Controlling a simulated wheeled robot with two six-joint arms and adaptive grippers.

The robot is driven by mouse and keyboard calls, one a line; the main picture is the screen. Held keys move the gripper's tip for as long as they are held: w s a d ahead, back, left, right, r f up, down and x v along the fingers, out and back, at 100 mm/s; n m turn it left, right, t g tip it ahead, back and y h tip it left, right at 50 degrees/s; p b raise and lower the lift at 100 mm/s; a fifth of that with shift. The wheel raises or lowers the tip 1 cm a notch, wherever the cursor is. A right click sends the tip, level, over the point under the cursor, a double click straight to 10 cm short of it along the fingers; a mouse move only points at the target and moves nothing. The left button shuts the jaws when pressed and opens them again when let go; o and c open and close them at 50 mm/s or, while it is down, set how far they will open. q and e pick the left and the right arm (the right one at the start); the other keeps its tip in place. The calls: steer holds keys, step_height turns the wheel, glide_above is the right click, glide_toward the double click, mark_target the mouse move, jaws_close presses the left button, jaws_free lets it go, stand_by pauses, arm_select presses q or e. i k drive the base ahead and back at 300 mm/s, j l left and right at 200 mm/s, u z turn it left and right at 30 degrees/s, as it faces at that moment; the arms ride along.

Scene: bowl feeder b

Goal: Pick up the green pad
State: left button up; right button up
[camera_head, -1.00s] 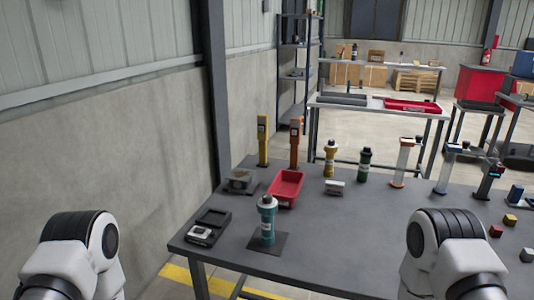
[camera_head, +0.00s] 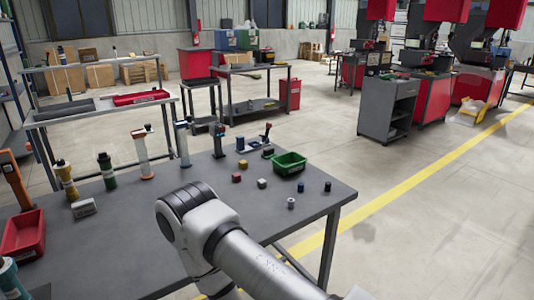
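I cannot make out a flat green pad for certain. A green open bin (camera_head: 290,167) stands near the right end of the grey table (camera_head: 130,240). A small dark block with a greenish tint (camera_head: 268,153) sits just left of the bin, too small to identify. One of my arms crosses the lower middle of the view, over the table's front edge, but its gripper is out of frame. My other arm and its gripper are not in view.
A red cube (camera_head: 236,178), a yellow cube (camera_head: 243,164), a grey cube (camera_head: 262,183) and small cylinders (camera_head: 327,187) lie around the bin. Upright tools (camera_head: 141,155) and a red bin (camera_head: 23,235) stand on the left. Floor is free beyond the table's right end.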

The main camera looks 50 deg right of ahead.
mark_target(269, 152)
steer(key=z, duration=1.6)
steer(key=u, duration=1.4)
steer(key=z, duration=1.4)
steer(key=i+l+z, duration=0.65)
steer(key=i+z, duration=0.15)
steer(key=i+l+z, duration=0.2)
steer(key=i+z, duration=0.15)
steer(key=i, duration=0.35)
steer(key=i+z, duration=0.35)
steer(key=i, duration=0.35)
steer(key=i+u, duration=0.2)
steer(key=u, duration=0.25)
steer(key=i+l+u, duration=0.1)
steer(key=u, duration=0.3)
steer(key=i+l+u, duration=0.15)
steer(key=u, duration=0.3)
steer(key=i+l+u, duration=0.25)
steer(key=u, duration=0.2)
steer(key=i+l+u, duration=0.1)
steer(key=u, duration=0.3)
steer(key=l, duration=0.1)
